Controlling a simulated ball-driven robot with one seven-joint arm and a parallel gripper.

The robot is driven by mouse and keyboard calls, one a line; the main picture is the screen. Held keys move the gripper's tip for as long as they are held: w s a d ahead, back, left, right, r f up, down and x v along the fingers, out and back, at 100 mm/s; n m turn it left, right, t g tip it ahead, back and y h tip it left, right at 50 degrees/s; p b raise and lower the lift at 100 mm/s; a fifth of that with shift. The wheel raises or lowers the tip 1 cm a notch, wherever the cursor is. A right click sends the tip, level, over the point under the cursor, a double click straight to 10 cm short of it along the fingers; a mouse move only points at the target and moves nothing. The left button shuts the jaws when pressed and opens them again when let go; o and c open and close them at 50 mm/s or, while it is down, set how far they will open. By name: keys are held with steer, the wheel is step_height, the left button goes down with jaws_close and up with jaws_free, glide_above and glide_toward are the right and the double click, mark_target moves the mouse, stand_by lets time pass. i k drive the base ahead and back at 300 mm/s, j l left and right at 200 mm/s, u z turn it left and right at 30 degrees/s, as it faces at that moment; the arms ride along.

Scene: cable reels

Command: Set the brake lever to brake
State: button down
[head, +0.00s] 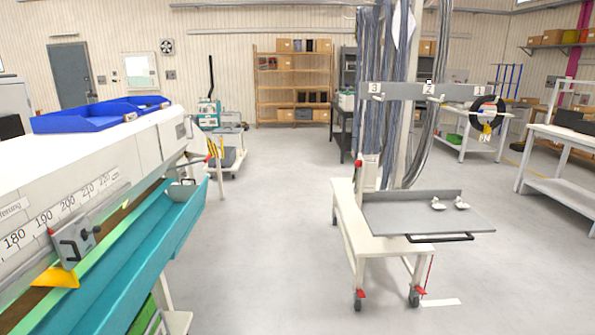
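No part labelled as a brake lever can be read in the head view. A small red-tipped upright part (358,166) stands at the back left corner of a white wheeled cart (343,205). Red parts show at the cart's casters, one at the front left (364,293) and one at the front right (420,292). A red knob on a lever (207,158) sticks out near the end of the white machine at left. I cannot tell which of these is the brake lever or how it is set. My gripper is not in view.
The white machine (85,160) with a numbered scale and teal trough (150,250) fills the left. The cart carries a grey tray (400,215). Behind it hangs a numbered bar (400,91) with a black reel (488,113). A white bench (560,135) stands right. Floor between machine and cart is clear.

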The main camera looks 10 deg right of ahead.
mark_target(358, 162)
steer(key=i, duration=3.55)
steer(key=u, duration=0.15)
steer(key=i, duration=0.05)
